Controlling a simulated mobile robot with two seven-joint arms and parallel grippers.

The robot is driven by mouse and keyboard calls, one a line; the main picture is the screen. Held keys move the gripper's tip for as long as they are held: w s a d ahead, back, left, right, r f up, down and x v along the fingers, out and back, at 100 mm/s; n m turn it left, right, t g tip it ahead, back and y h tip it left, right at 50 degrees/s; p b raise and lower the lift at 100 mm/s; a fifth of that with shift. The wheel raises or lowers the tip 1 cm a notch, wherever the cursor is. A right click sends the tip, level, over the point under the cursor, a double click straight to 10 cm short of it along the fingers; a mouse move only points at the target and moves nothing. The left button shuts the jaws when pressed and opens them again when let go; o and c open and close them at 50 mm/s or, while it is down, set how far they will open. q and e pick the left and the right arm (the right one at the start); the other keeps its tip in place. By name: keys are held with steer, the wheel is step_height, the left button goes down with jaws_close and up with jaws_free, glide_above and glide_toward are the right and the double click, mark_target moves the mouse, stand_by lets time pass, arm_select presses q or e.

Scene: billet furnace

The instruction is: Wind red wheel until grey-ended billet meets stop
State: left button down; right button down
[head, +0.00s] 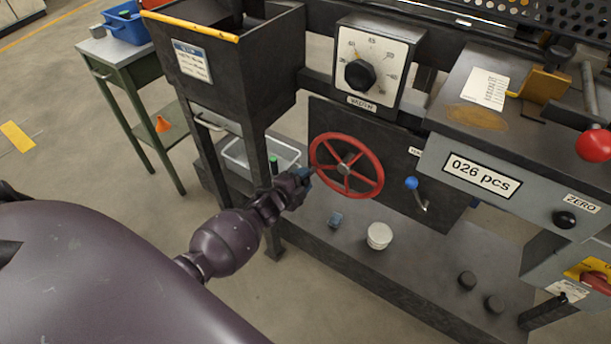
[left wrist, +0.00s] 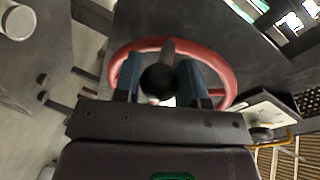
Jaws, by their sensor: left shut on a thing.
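The red wheel (head: 346,169) is a spoked handwheel on the dark front panel of the machine. My left gripper (head: 303,178) is at the wheel's left rim. In the left wrist view the red wheel (left wrist: 227,75) lies beyond my left gripper (left wrist: 160,88), whose two blue-grey fingers stand on either side of a black round-ended handle (left wrist: 158,80). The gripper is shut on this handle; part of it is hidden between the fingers. I cannot make out the grey-ended billet or the stop in either view. My right gripper is not in view.
A dial box (head: 374,67) is above the wheel. A blue-knobbed lever (head: 412,184) is close to its right. A white tub (head: 379,236) and a small blue piece (head: 336,219) are on the shelf below. A dark hopper (head: 240,60) stands at upper left.

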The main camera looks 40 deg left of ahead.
arm_select(q)
steer(key=shift+w+a+r+m, duration=0.1)
steer(key=shift+a+r+m, duration=0.2)
steer(key=shift+r, duration=0.35)
steer(key=shift+a+r+y, duration=0.1)
steer(key=shift+r+y, duration=0.05)
steer(key=shift+y, duration=0.15)
steer(key=shift+r+m, duration=0.1)
steer(key=shift+m, duration=0.2)
steer(key=c, duration=1.1)
jaws_free()
steer(key=o, duration=0.4)
